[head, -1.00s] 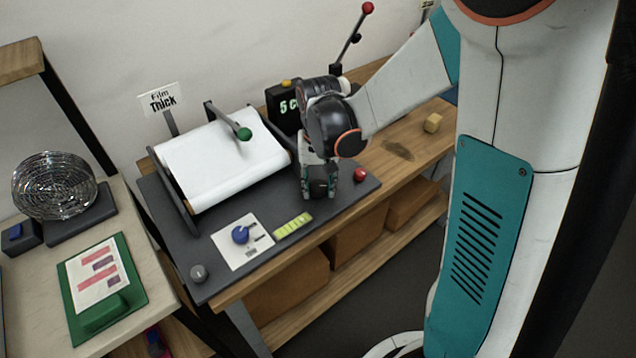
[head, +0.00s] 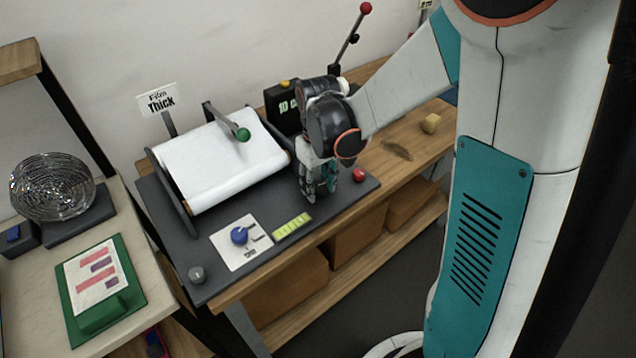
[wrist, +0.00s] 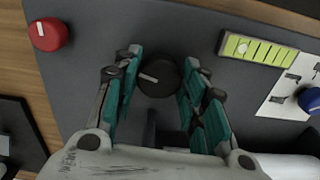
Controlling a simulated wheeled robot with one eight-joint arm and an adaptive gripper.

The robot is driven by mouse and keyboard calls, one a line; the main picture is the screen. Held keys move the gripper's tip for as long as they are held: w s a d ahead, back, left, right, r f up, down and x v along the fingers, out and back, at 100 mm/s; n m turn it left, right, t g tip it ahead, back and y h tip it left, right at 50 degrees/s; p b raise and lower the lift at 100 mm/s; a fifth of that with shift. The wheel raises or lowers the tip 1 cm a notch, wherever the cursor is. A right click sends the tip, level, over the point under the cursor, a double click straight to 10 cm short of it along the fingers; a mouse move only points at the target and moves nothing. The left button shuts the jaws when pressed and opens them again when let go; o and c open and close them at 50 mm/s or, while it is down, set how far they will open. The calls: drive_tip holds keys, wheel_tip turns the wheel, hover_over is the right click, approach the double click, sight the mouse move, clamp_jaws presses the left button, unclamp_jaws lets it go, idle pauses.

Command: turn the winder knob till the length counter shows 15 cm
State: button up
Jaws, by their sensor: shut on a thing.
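The length counter (head: 287,106) is a black box behind the film roller. It reads "10 c", its right end hidden by my arm. The winder knob (wrist: 158,76) is black and round with a white mark pointing left in the wrist view. My gripper (wrist: 157,88) has one teal finger on each side of this knob and is shut on it. In the head view my gripper (head: 319,190) reaches down onto the grey machine's base plate (head: 206,270), and its fingers hide most of the knob.
A red knob (head: 358,174) sits right of my gripper. A blue dial (head: 239,235) and a yellow-green level strip (head: 291,227) lie to the left. The white film roll (head: 222,165) with a green-ended lever (head: 243,134) stands behind. A sign (head: 158,100) reads "Film Thick".

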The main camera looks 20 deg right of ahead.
sight(318, 187)
idle(0.3)
drive_tip(key=o, duration=1.1)
drive_tip(key=shift+c, duration=0.2)
drive_tip(key=shift+r, duration=0.1)
wheel_tip(318, 187, up, 12)
drive_tip(key=s+r+m+t, duration=0.2)
drive_tip(key=s+t, duration=0.5)
drive_tip(key=s, duration=0.7)
drive_tip(key=shift+s+r+m, duration=0.4)
drive_tip(key=shift+r, duration=0.4)
